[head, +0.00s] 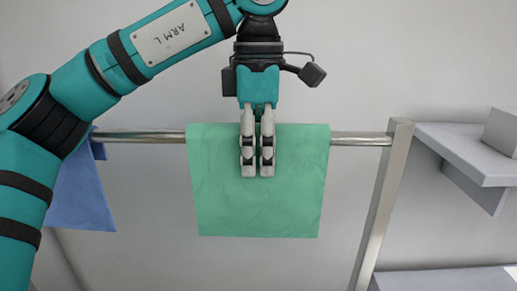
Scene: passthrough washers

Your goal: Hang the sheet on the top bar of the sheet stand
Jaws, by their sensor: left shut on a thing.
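The green sheet (300,195) hangs at the top bar (360,138) of the sheet stand, near the middle of the head view. Its top edge is level with the bar, and its front hangs down flat in front of it. My left gripper (258,172) points down over the upper middle of the sheet, with its fingers close together and shut on it. Whether a part of the sheet falls behind the bar is hidden. The stand's right post (382,205) is in view; its left end is behind my left arm. My right gripper is not in view.
A blue cloth (82,195) hangs at the left end of the bar, partly behind my left arm. A grey wall shelf (460,150) with a grey block (502,130) is at the right. The bar is bare on both sides of the green sheet.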

